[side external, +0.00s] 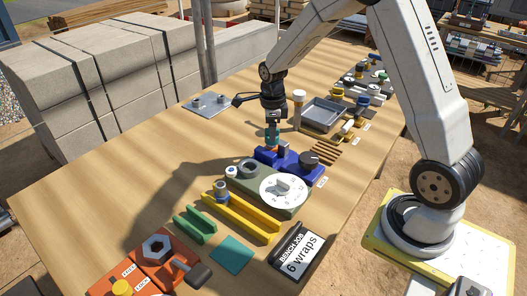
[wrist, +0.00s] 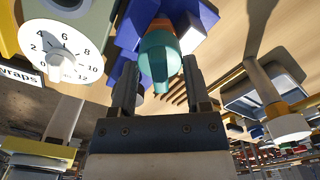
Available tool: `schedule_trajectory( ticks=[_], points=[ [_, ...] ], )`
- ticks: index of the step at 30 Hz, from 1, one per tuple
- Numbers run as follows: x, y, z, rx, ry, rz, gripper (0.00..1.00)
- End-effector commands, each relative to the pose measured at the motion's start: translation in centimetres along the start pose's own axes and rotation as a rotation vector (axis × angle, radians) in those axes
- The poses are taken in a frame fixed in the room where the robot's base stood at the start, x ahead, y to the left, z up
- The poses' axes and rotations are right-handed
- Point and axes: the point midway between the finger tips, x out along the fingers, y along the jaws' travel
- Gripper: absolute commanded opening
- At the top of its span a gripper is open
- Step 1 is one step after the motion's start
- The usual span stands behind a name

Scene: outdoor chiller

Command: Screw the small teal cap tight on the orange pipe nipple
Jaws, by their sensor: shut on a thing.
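The small teal cap (wrist: 157,58) is between the two fingers of my gripper (wrist: 158,88) in the wrist view, and the fingers are shut on it. The orange pipe nipple (wrist: 162,25) shows just beyond the cap, in line with it. The cap seems to sit on the nipple's end, but I cannot tell how far it is threaded. In the side view my gripper (side external: 272,122) points straight down over the blue vise (side external: 292,161), with the teal cap (side external: 272,135) at its tips. The nipple stands upright in the vise and is mostly hidden there.
A green-grey block with a white numbered dial (side external: 283,190) stands in front of the vise. A grey tray (side external: 324,112), a white-topped post (side external: 299,97) and several small fittings are behind it. A yellow channel (side external: 240,218) and a "6 wraps" card (side external: 298,255) lie nearer.

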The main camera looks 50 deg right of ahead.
Motion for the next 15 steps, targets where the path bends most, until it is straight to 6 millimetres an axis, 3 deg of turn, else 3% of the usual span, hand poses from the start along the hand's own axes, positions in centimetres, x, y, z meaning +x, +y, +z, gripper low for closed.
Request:
schedule_trajectory(
  ticks=[6, 11, 12, 15],
  points=[
    [0.17, 0.05, -0.01, 0.257, 0.001, 0.002, 0.00],
    [0.19, 0.07, -0.01, 0.284, 0.002, 0.002, 0.00],
    [0.19, 0.07, -0.01, 0.284, 0.002, 0.002, 0.71],
    [0.17, 0.06, 0.00, 0.282, 0.001, 0.002, 1.00]
  ],
)
